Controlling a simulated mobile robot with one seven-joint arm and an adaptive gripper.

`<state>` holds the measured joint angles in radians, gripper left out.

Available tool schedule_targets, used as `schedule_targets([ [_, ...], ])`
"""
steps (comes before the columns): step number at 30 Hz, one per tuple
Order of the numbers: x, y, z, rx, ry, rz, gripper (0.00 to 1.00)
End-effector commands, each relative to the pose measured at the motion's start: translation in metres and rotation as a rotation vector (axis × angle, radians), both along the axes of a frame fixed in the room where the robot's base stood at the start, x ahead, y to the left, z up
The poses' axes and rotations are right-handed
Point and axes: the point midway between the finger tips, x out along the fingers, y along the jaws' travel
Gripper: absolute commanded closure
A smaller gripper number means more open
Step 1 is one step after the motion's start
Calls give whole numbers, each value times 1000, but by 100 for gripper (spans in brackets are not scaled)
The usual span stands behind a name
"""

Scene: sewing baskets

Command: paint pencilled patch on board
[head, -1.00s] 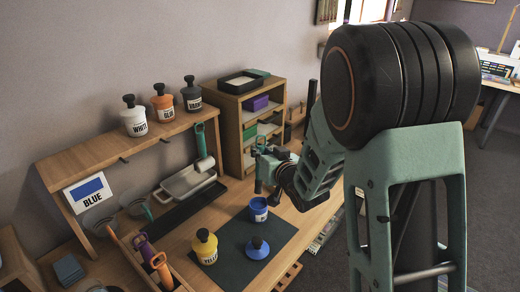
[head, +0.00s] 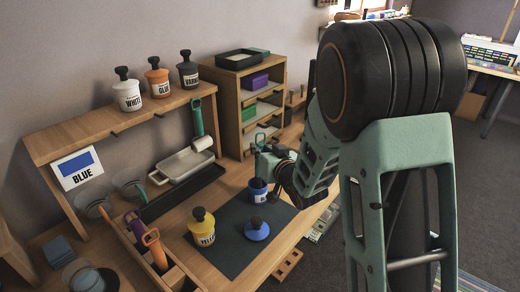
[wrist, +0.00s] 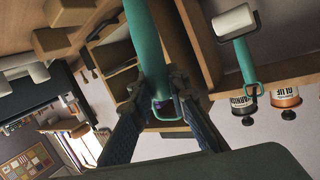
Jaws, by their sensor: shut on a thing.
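My gripper (wrist: 160,98) is shut on a teal brush-like tool (wrist: 148,45) with a wire loop at its end. In the head view, my gripper (head: 266,162) holds the tool upright over the open blue jar (head: 258,193). The tool's lower end is at the jar's mouth; I cannot tell how deep it reaches. The blue lid (head: 257,230) lies on the dark mat (head: 228,258), beside the closed yellow jar (head: 202,226). A card (head: 77,168) marked BLUE hangs on the shelf front. I cannot make out a board with a pencilled patch.
White, glue and varnish jars stand on the wooden shelf (head: 120,127). A roller (head: 197,120) hangs from it above a grey tray (head: 182,166). A wooden cubby (head: 240,110) stands behind my gripper. A tool caddy (head: 150,262) is at the front left.

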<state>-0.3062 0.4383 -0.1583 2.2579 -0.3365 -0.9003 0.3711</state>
Motion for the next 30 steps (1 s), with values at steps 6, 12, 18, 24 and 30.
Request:
schedule_targets([
  [6, 0, 0, 1, 0, -1, 0, 100],
  [12, 0, 0, 1, 0, -1, 0, 100],
  [18, 0, 0, 8, 1, -2, 0, 100],
  [24, 0, 0, 24, 1, -2, 0, 100],
  [30, 0, 0, 40, 1, -3, 1, 100],
])
